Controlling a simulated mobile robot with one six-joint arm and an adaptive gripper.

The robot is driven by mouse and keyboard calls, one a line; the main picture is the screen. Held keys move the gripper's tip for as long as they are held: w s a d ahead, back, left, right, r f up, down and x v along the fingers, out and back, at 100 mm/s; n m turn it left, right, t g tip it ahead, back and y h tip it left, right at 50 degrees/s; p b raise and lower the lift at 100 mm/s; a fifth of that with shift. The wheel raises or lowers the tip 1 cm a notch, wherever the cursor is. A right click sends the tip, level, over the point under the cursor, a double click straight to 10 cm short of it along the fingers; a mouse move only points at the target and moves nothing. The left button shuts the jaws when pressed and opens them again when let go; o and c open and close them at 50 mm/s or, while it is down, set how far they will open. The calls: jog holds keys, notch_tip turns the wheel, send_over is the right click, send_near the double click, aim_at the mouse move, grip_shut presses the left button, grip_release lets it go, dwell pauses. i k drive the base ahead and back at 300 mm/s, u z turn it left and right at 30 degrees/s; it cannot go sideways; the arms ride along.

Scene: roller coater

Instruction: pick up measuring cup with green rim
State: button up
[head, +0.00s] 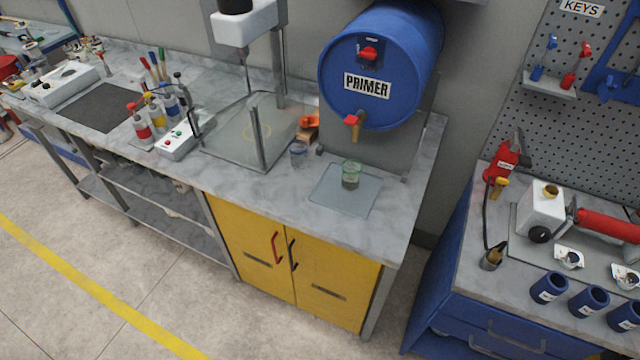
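The measuring cup with the green rim (351,175) stands upright on a pale square mat (345,198) on the grey bench top. It is below the tap of the blue primer drum. It looks clear, with something darker inside that I cannot make out. My gripper is not in this view.
The blue PRIMER drum (375,60) with its red tap overhangs the back of the bench (250,190). A glass-sided stand (245,135) is to the left. A blue workbench (500,310) is at right. The floor in front is clear.

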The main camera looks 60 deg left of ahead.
aim_at(351, 168)
jog(key=z, duration=0.05)
jog(key=k, duration=2.05)
jog(key=u, duration=1.35)
jog(key=i, duration=1)
jog(key=u, duration=0.05)
